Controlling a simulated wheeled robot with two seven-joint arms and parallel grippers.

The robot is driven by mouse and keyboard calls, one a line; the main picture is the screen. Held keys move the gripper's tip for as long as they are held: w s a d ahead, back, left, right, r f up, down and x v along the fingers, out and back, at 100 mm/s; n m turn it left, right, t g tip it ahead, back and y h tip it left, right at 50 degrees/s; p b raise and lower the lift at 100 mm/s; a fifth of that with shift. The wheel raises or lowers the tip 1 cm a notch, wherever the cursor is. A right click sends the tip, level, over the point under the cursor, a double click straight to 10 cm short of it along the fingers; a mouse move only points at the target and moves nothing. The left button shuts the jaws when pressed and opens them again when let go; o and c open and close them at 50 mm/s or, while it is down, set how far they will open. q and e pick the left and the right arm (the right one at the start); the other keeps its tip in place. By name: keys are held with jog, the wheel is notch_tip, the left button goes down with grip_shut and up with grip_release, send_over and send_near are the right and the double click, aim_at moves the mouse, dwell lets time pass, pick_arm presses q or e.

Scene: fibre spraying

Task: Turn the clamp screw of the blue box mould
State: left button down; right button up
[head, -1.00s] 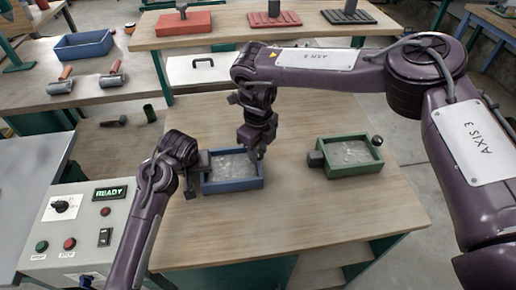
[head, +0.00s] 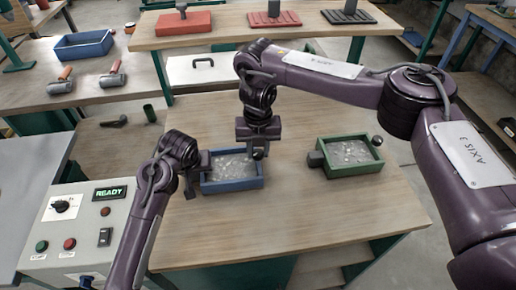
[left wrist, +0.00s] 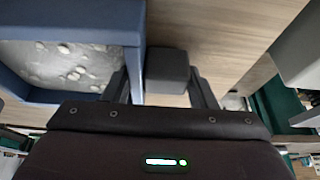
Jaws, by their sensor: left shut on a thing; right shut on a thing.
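The blue box mould (head: 233,185) sits on the wooden table, filled with a grey speckled mix. It also shows at upper left in the left wrist view (left wrist: 80,22). Its clamp screw ends in a dark round knob (head: 260,153) at the mould's right back corner. My right gripper (head: 259,146) points down and is shut on the knob from above. My left gripper (head: 197,165) is at the mould's left side. In the left wrist view its fingers (left wrist: 167,85) are shut around a dark grey block (left wrist: 168,70) beside the mould's wall.
A green box mould (head: 350,171) with its own block and knob stands to the right. A control panel (head: 73,225) reading READY is at the left. Rollers and a blue tray (head: 84,46) lie on the back left table. The table front is clear.

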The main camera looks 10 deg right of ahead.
jog(key=m, duration=0.7)
jog(key=shift+w, duration=0.1)
jog(key=m, duration=0.7)
jog(key=shift+m, duration=0.3)
jog(key=m, duration=1.1)
jog(key=o, duration=1)
